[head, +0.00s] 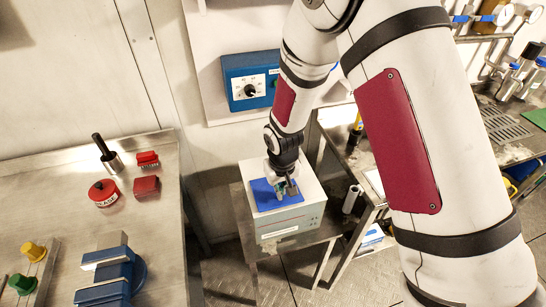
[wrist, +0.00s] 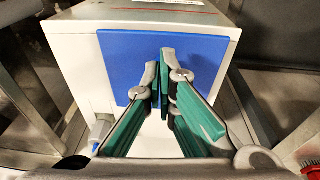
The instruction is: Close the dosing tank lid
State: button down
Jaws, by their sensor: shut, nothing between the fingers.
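The dosing tank appears to be the white box (head: 310,190) on a low metal stand in the head view. Its blue lid (head: 262,197) looks flat on the box's top, with no clear gap around it. In the wrist view the blue lid (wrist: 120,60) lies on the white box (wrist: 75,65). My gripper (head: 287,190) points down over the lid, its fingers shut and empty. In the wrist view the fingertips (wrist: 166,62) overlap the lid's middle. I cannot tell whether they touch it. The fingers hide part of the lid.
A steel bench (head: 60,190) at left holds a red round container (head: 103,193), red blocks (head: 146,185) and a blue vise (head: 112,275). A blue control box (head: 249,82) is on the wall behind. Another metal bench (head: 350,160) stands close on the right.

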notch_tip(320, 180, up, 5)
jog(key=shift+a+f+p, duration=0.1)
jog(key=shift+a+p, duration=0.05)
jog(key=shift+p, duration=0.8)
jog(key=s+d+r, duration=0.1)
jog(key=s+r, duration=0.5)
jog(key=r, duration=0.1)
jog(key=w+a+r+g+b, duration=0.1)
jog(key=w+a+g+b, duration=0.15)
jog(key=w+b, duration=0.75)
jog(key=shift+g, duration=0.35)
jog(key=f, duration=0.4)
jog(key=s+f, duration=0.1)
jog(key=f, duration=0.3)
jog(key=s+d+f, duration=0.1)
jog(key=f, duration=0.3)
jog(key=shift+s+f, duration=0.15)
jog(key=shift+f, duration=0.15)
jog(key=shift+a, duration=0.1)
